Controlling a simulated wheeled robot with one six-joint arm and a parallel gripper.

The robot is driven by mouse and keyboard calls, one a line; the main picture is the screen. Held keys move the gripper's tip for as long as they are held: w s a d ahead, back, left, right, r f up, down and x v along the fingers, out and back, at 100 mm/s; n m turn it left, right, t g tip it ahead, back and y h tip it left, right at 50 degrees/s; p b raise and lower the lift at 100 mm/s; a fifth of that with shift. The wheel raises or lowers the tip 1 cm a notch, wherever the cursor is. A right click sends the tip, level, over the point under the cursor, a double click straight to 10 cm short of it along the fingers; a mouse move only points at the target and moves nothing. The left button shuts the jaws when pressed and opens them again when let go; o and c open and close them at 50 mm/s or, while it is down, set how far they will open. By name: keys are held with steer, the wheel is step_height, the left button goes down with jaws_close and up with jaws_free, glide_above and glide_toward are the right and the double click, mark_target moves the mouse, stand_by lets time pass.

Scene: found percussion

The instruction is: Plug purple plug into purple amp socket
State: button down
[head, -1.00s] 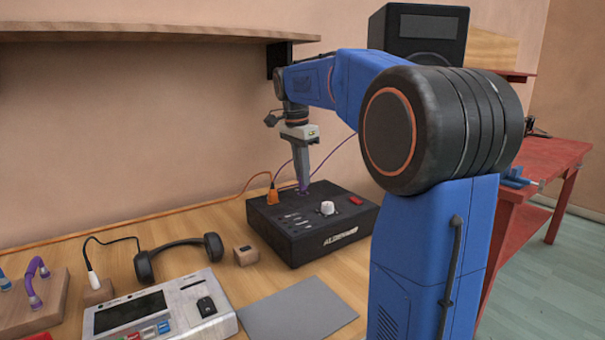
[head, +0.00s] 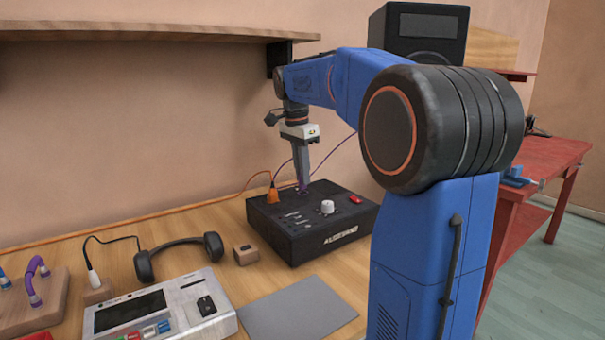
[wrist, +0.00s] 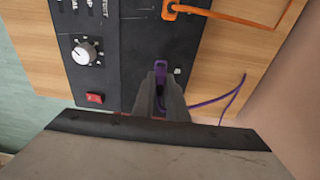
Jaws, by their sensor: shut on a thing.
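The black amp (head: 318,243) sits on the wooden table with a white knob and a red switch on top. My gripper (head: 303,188) points straight down at the amp's back part and is shut on the purple plug (wrist: 160,72). In the wrist view the gripper (wrist: 160,85) shows the plug between its fingertips, over the amp's top panel (wrist: 130,50). I cannot tell whether the plug's tip is in a socket. The purple cable (wrist: 228,100) trails off to the right.
An orange plug (head: 272,195) stands in the amp left of my gripper, its cable running left along the wall. Headphones (head: 180,252), a small wooden block (head: 246,254), a grey mat (head: 298,309) and a recorder (head: 160,312) lie in front. A shelf (head: 160,32) hangs above.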

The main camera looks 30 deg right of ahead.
steer(key=shift+f, duration=1.35)
steer(key=c, duration=1.7)
jaws_free()
steer(key=shift+a+r, duration=0.35)
steer(key=shift+r, duration=2.55)
steer(key=shift+a+r, duration=0.3)
steer(key=shift+r, duration=2.55)
steer(key=shift+a+r, duration=0.35)
steer(key=shift+r, duration=2.55)
